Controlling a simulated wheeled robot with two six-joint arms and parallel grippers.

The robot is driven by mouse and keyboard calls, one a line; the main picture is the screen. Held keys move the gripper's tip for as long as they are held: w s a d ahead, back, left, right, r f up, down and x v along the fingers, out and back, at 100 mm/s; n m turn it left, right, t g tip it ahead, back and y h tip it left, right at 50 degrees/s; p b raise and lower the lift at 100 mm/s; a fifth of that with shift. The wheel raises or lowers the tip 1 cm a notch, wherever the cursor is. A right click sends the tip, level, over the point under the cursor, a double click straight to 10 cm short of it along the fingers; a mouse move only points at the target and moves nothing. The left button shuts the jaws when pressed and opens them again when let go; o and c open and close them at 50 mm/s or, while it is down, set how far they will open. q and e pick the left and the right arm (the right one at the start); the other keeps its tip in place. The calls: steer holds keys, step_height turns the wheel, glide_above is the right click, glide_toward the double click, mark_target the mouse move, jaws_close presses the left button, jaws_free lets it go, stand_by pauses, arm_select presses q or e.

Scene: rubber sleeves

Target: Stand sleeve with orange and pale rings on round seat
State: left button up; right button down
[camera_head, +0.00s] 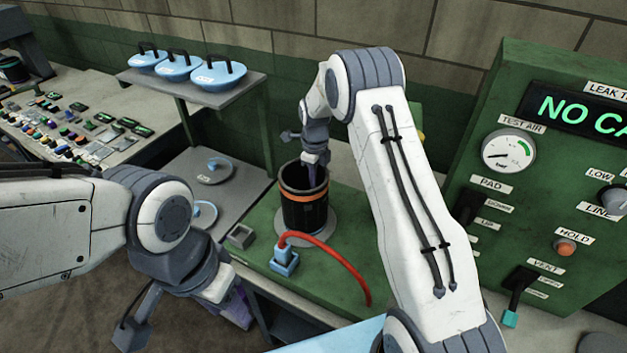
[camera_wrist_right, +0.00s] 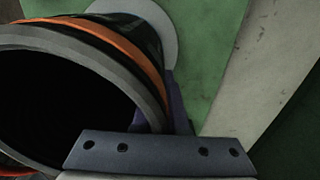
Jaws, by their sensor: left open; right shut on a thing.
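The black sleeve (camera_head: 304,211) with an orange ring and a pale ring stands about upright at the round grey seat (camera_head: 321,238) on the green bench. Whether its base touches the seat is hard to tell. In the right wrist view the sleeve (camera_wrist_right: 140,28) shows its open dark mouth and grey rim, with the pale seat (camera_wrist_right: 172,25) beyond.
A red hose (camera_head: 335,258) runs from a blue fitting (camera_head: 285,258) in front of the sleeve. A green test panel (camera_head: 545,170) stands at right. Blue lidded pads (camera_head: 212,75) sit on a shelf at back left. A small grey block (camera_head: 240,236) lies near the bench's left edge.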

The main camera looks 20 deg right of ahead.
steer(key=c, duration=1)
jaws_free()
steer(key=shift+f, duration=0.1)
steer(key=shift+o, duration=0.2)
